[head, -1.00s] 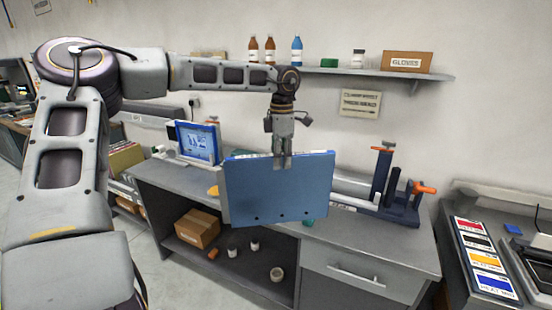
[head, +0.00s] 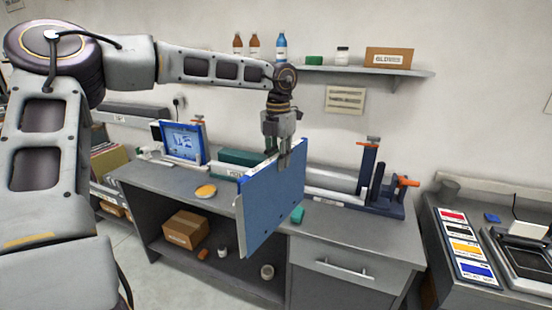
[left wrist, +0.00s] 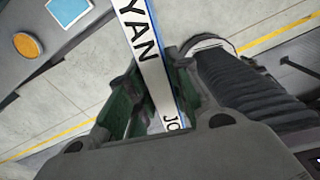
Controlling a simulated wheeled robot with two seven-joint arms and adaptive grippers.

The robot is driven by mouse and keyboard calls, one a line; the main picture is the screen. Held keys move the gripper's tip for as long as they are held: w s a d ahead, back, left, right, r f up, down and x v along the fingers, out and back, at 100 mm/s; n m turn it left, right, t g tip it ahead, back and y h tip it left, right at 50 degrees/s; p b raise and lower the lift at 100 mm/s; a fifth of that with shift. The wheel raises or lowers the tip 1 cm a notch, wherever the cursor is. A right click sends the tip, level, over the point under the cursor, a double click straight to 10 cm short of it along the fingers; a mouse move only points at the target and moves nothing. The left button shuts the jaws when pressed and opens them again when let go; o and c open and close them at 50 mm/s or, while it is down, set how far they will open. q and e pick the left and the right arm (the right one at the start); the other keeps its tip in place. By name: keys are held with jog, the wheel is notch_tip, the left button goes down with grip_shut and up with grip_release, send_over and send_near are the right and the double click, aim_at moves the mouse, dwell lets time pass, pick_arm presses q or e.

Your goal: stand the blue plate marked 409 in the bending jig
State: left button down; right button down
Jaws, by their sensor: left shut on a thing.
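My left gripper (head: 285,158) points down and is shut on the top edge of a large blue plate (head: 272,208). The plate hangs upright in front of the bench, turned at an angle to it. The left wrist view shows the plate's white edge label (left wrist: 145,45) between the fingers, reading "YAN" and "JO"; the number 409 is not legible. A dark blue frame with orange handles, which looks like the bending jig (head: 386,198), stands on the bench's right part, right of the plate and apart from it. My right gripper is not in view.
A wall shelf (head: 370,71) carries bottles and a gloves box. Ink swatches (head: 463,246) lie at the right.

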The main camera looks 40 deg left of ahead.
pick_arm(q)
jog(key=d+n, duration=0.1)
jog(key=n, duration=0.5)
jog(key=d+n, duration=0.1)
jog(key=n, duration=0.6)
jog(key=d+n, duration=0.1)
jog(key=n, duration=0.5)
jog(key=shift+w, duration=0.2)
jog(key=shift+n, duration=0.8)
